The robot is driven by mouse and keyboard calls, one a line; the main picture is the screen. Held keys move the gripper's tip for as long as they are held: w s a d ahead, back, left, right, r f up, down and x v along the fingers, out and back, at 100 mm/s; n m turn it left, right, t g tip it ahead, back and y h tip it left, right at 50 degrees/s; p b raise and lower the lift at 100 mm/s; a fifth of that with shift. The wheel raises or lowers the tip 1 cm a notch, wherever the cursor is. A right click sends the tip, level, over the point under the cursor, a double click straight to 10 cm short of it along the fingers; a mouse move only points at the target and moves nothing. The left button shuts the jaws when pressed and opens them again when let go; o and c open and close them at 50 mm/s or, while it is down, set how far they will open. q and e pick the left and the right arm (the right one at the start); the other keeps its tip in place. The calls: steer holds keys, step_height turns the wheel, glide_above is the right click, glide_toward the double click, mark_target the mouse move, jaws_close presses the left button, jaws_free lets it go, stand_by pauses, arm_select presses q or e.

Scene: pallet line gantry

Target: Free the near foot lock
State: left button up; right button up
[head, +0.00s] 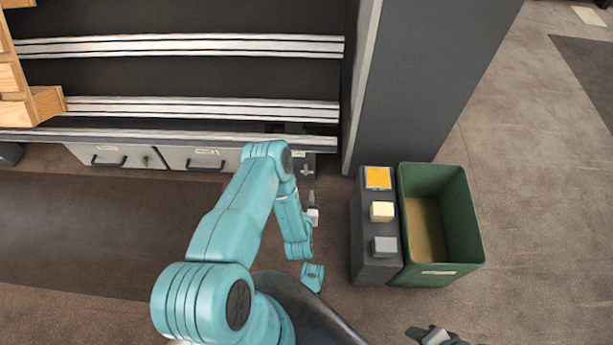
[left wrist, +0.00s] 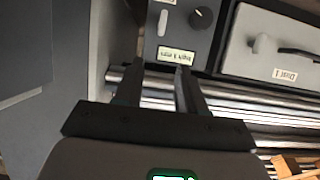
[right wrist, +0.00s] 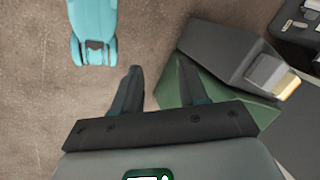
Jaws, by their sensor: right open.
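No part is clearly marked as the near foot lock. A grey panel with a white lever (left wrist: 162,22), a dark round knob (left wrist: 201,18) and a label (left wrist: 176,55), too small to read surely, lies ahead of my left gripper (left wrist: 157,72) in the left wrist view. My left gripper is open and empty, its fingers apart near the label. In the head view it is small and partly hidden by my left arm, below the rail at the pillar's foot. My right gripper (right wrist: 160,72) is open and empty over the floor, beside the green bin (right wrist: 215,100).
In the head view, a dark stand (head: 375,250) with orange, cream and grey blocks on top stands beside the green bin (head: 441,270). A grey pillar (head: 415,80) rises behind. Grey drawers (head: 110,156) sit under metal rails (head: 180,45). Floor at left is clear.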

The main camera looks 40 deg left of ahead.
arm_select(q)
steer(key=b+x, duration=0.7)
steer(key=x, duration=0.8)
steer(key=shift+w+a+f, duration=0.2)
steer(key=shift+a, duration=0.1)
arm_select(e)
steer(key=w+d+f+t, duration=0.1)
steer(key=w+f+t, duration=0.1)
steer(key=w+f, duration=0.2)
step_height(320, 180, down, 4)
steer(key=shift+w+r, duration=0.15)
steer(key=shift+w, duration=0.15)
arm_select(q)
steer(key=shift+c, duration=0.4)
jaws_close()
